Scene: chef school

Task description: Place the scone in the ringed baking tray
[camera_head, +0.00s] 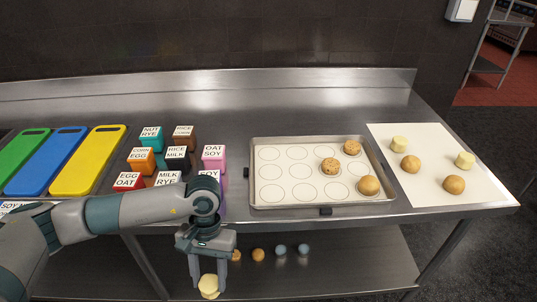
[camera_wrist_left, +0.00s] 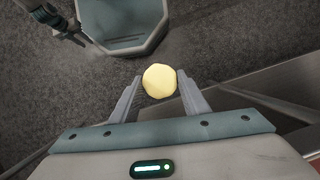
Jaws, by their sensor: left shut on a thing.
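My left gripper (camera_head: 207,272) is shut on a pale yellow scone (camera_head: 208,287), held low in front of the counter's front edge. The scone (camera_wrist_left: 160,80) shows between the two fingers in the left wrist view, over the floor. The ringed baking tray (camera_head: 285,169) lies on the counter to the right of and beyond the gripper. Two speckled cookies (camera_head: 330,165) and a smooth brown bun (camera_head: 369,185) sit on its right-hand rings; the left-hand rings are empty. What looks like my right gripper (camera_wrist_left: 74,36) hangs at the wrist view's upper left, too small to read.
A cream sheet (camera_head: 428,145) right of the tray bears two pale yellow pieces (camera_head: 399,144) and two brown buns (camera_head: 454,184). Labelled boxes (camera_head: 176,159) and coloured boards (camera_head: 88,162) stand left. Small balls (camera_head: 258,255) lie on the lower shelf. The steel counter edge lies between gripper and tray.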

